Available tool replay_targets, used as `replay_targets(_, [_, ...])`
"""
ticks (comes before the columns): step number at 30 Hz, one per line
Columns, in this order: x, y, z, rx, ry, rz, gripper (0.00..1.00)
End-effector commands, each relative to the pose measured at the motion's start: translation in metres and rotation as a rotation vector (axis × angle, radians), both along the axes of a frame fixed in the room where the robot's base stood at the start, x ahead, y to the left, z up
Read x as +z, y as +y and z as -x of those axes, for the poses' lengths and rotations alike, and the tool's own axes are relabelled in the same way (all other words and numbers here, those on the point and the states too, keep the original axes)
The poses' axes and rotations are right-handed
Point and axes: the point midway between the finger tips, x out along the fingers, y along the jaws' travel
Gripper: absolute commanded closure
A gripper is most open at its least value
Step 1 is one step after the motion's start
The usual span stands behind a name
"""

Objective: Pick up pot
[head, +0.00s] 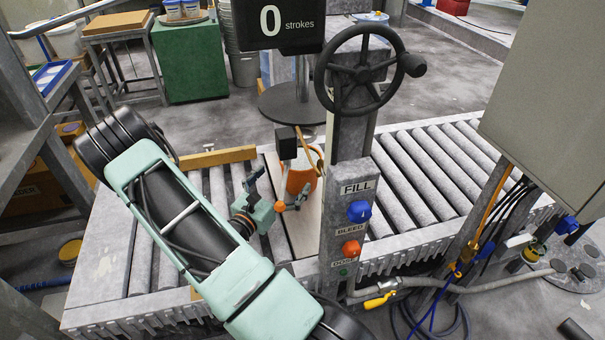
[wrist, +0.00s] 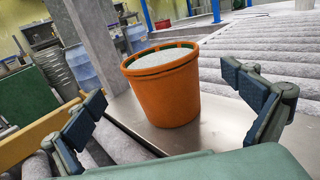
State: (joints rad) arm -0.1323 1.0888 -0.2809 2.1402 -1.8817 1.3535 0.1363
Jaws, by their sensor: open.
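The pot is an orange pail (wrist: 165,95) with a green inner rim and a pale grey fill, upright on a flat metal plate (wrist: 215,132) in the wrist view. In the head view the pot (head: 300,178) shows only in part, behind the press head and column. My gripper (wrist: 165,110) is open, with one dark-padded finger at each side of the picture and the pot ahead between them. The fingers do not appear to touch it. In the head view my gripper (head: 272,190) is just left of the pot.
The press column (head: 347,200) with a handwheel (head: 362,70) stands close to the right of the pot. Roller conveyor (head: 430,165) runs to both sides of the plate. A wooden bar (head: 218,157) lies behind my gripper. A grey cabinet (head: 550,95) hangs at the right.

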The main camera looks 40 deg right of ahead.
Motion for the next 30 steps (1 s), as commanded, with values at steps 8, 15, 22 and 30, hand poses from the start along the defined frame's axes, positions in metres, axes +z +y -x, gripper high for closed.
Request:
replay_targets(8, [-0.001,-0.038,-0.01,-0.005,-0.003,-0.001,0.0])
replay_targets(15, [-0.004,-0.062,-0.017,-0.006,-0.006,0.0,0.0])
replay_targets(22, [-0.003,-0.089,-0.026,-0.005,-0.006,-0.001,0.0])
replay_targets(30, [-0.002,-0.091,-0.027,-0.003,-0.005,0.0,0.01])
